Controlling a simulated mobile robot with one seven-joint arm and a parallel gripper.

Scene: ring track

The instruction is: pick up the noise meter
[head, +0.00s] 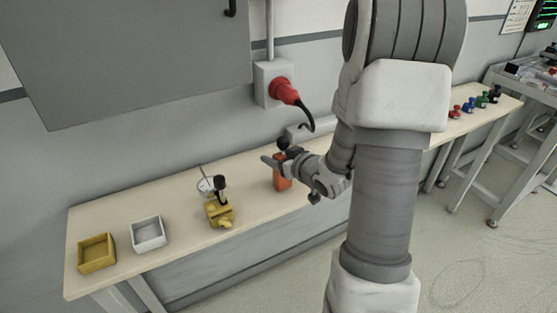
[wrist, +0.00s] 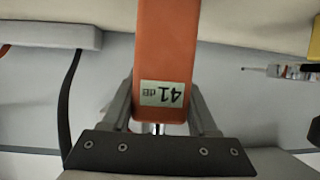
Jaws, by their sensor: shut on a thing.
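The noise meter is an orange, box-shaped device (head: 281,176) at the middle of the long bench in the head view. In the wrist view the noise meter (wrist: 165,45) fills the centre, its small display reading 41 dB upside down. My gripper (head: 282,160) is at the meter's upper part, with one finger on each side in the wrist view (wrist: 163,98). It is shut on the meter. The meter looks upright. I cannot tell whether its base touches the bench.
On the bench (head: 160,200) are a yellow tray (head: 97,262), a white tray (head: 149,246), a yellow device with a black knob (head: 220,213) and a small clear container (head: 206,184). A red plug (head: 284,90) with a black cable is on the wall above. Several coloured objects (head: 470,106) stand far right.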

